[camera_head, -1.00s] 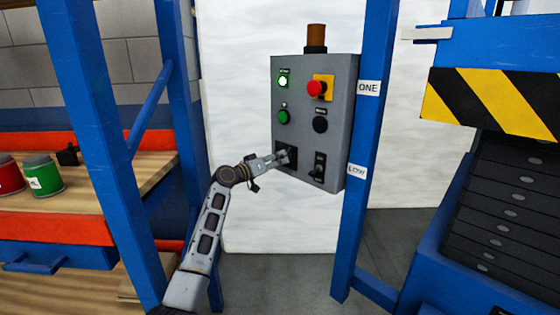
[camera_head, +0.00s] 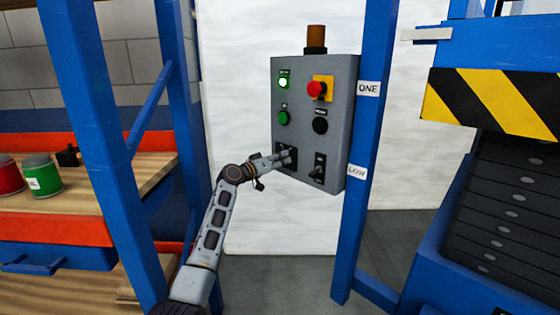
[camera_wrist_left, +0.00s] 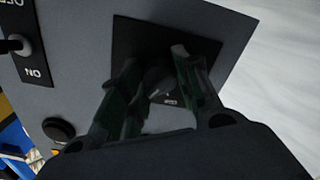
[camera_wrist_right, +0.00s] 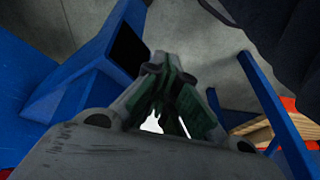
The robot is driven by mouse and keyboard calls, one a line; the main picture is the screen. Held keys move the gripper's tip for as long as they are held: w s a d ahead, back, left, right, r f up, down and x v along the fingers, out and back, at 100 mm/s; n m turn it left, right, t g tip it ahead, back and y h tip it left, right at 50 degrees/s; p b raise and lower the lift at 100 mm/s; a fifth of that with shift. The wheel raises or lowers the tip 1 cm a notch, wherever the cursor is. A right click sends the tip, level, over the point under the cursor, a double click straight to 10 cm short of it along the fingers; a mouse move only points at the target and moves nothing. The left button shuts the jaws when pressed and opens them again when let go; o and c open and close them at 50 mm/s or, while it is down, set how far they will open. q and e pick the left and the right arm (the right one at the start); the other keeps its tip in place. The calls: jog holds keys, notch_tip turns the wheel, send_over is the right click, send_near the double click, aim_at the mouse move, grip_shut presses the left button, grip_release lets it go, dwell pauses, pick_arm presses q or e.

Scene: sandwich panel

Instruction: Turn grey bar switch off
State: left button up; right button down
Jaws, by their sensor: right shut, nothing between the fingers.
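A grey control box (camera_head: 345,110) hangs by a blue post. Its lower left has a dark square plate with a rotary knob, mostly hidden by my left gripper (camera_head: 284,158) in the head view. The left wrist view shows the knob (camera_wrist_left: 160,80) on its black plate (camera_wrist_left: 225,47), between the two fingers of my left gripper (camera_wrist_left: 160,75). These fingers stand apart, one on each side of the knob; whether they touch it I cannot tell. Beside it is a toggle switch (camera_head: 318,170). My right gripper (camera_wrist_right: 165,65) is shut and empty, away from the box.
The box also carries a lit green lamp (camera_head: 283,83), a green button (camera_head: 284,117), a red button (camera_head: 315,89), a black button (camera_head: 320,125) and an amber beacon (camera_head: 316,38). A blue post (camera_head: 365,150) stands close at the right. A shelf with cans (camera_head: 43,175) is at left.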

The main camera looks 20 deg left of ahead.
pick_arm(q)
jog(key=shift+c, duration=1.1)
